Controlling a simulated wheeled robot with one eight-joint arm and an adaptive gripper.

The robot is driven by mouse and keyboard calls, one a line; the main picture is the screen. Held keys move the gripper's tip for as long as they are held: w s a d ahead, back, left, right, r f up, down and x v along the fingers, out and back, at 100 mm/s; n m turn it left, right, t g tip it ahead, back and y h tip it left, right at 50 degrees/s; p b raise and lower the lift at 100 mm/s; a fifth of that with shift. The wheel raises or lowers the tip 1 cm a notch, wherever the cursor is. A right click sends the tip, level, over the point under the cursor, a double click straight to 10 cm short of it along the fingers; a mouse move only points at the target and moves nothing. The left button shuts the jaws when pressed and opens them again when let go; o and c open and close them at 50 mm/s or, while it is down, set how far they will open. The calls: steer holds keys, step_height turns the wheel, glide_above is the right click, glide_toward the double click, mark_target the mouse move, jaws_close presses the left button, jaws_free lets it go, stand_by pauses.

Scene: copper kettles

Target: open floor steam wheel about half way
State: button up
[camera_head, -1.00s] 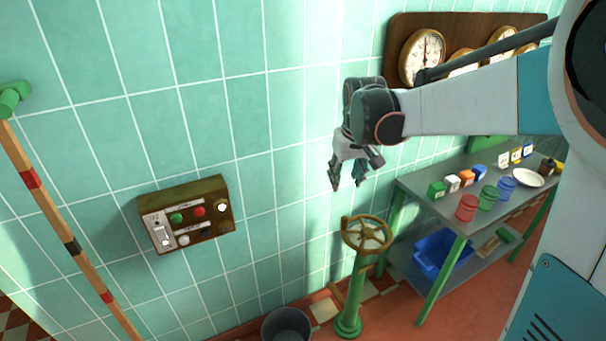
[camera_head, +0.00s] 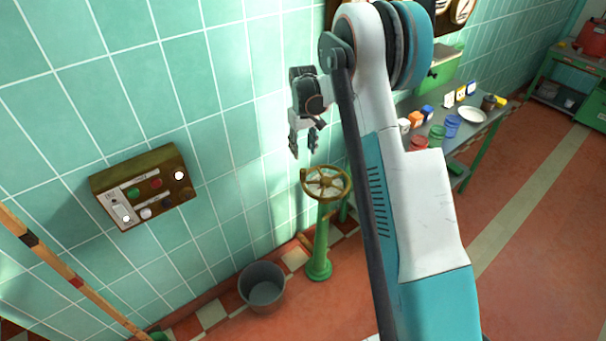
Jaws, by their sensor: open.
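The floor steam wheel (camera_head: 326,182) is a brass-coloured handwheel on top of a green pedestal (camera_head: 321,245) that stands on the floor by the tiled wall. My gripper (camera_head: 304,150) is open and empty. It points down, above and slightly left of the wheel in the picture, and appears apart from it. My arm crosses the picture just right of the wheel. How far the wheel is turned cannot be told.
A grey bucket (camera_head: 262,288) stands on the floor left of the pedestal. A control box (camera_head: 145,187) with buttons is on the wall. A striped pole (camera_head: 70,278) leans at the left. A metal table (camera_head: 487,125) holds cups, small boxes and a plate. The red floor at right is clear.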

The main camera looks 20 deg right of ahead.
mark_target(303, 173)
step_height(303, 173, down, 13)
steer(key=b, duration=0.4)
steer(key=shift+r, duration=0.1)
jaws_close()
